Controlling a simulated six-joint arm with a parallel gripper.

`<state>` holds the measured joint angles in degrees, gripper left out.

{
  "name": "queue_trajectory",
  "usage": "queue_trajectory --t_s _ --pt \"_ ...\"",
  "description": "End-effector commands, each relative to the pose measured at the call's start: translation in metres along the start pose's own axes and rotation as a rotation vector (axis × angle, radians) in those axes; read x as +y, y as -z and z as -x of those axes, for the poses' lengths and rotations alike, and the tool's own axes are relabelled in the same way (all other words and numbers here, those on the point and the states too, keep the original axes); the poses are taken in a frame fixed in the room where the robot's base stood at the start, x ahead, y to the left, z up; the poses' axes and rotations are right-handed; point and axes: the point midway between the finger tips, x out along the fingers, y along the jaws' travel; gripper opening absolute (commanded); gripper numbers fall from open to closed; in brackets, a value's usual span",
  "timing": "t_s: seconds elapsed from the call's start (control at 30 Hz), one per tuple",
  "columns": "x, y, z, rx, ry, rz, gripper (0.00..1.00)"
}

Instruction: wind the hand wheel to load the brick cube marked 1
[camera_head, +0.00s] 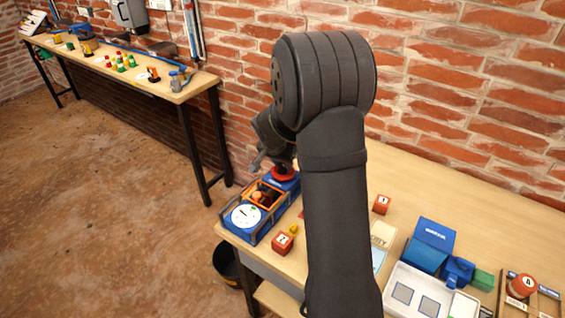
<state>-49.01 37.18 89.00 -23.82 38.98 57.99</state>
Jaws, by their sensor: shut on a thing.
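The load tester (266,222) is a blue unit with a white round dial (246,216) and an orange-brown frame, at the left end of the near bench. Its red hand wheel (284,175) is at the back end. My gripper (282,167) is down at the wheel and shut on it; my wrist hides much of the contact. A reddish block (263,197) sits inside the frame; its mark cannot be read. The dial's reading is too small to tell. Red cubes with white labels stand on the bench, one in front of the tester (282,243) and one farther right (381,204).
A small yellow block (294,230) lies near the front cube. A white tray (398,283), a blue box (434,234) and a wooden rack (544,304) stand at the right. A brick wall runs behind. A black bucket (226,264) is below the bench. My arm covers the bench's middle.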

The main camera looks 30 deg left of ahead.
Motion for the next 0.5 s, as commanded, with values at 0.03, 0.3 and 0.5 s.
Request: queue_trajectory --t_s 0.03,0.3,0.5 --pt "-0.0017 0.0003 0.0003 0.001 -0.009 -0.028 0.07" --pt "-0.0018 0.0005 0.0001 0.000 -0.061 -0.155 0.07" --pt "-0.0019 0.0007 0.0002 0.000 -0.078 -0.196 0.07"
